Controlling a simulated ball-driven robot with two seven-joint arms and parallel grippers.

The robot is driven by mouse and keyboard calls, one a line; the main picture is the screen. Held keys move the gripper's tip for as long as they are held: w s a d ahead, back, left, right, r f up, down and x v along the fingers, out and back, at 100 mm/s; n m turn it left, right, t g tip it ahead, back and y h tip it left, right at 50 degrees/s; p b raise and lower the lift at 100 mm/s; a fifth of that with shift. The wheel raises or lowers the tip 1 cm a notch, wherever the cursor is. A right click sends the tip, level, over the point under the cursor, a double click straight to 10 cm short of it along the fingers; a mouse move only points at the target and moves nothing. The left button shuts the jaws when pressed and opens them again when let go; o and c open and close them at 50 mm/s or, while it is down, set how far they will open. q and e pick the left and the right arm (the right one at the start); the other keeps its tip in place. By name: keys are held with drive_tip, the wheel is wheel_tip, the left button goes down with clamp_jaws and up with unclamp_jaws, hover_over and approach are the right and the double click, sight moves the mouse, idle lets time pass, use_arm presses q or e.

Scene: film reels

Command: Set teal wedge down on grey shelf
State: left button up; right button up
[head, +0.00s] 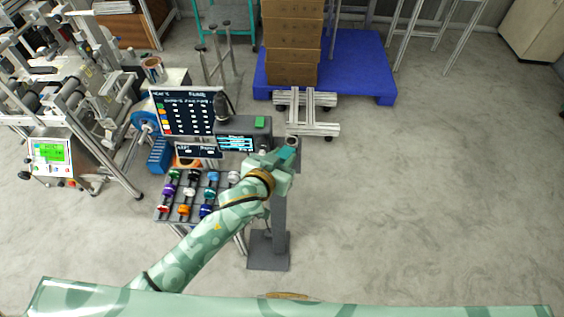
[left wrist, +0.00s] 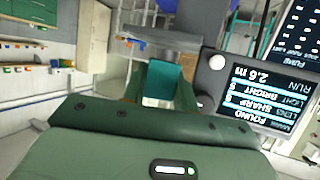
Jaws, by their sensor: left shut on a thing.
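My left gripper (head: 284,160) is shut on the teal wedge (head: 288,153), which sticks out past the fingertips. In the left wrist view the teal wedge (left wrist: 163,80) sits between the two green fingers of the gripper (left wrist: 160,92). A grey stand (head: 280,215) with a post and floor plate rises beneath the gripper. Its top, apparently the grey shelf (head: 293,142), is partly hidden by the hand. A grey surface lies just beyond the wedge in the left wrist view; I cannot tell whether they touch. My right gripper is not in view.
A rack of coloured spools (head: 185,193) stands left of the hand. A display box (head: 243,135) with a green button and a dark menu board (head: 183,112) stand close behind it. A blue pallet (head: 350,65) with cardboard boxes (head: 291,40) is farther back. The floor at right is clear.

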use_arm(q)
drive_tip(key=shift+f, duration=0.9)
drive_tip(key=shift+f, duration=0.1)
drive_tip(key=o, duration=0.9)
drive_tip(key=shift+o, duration=0.2)
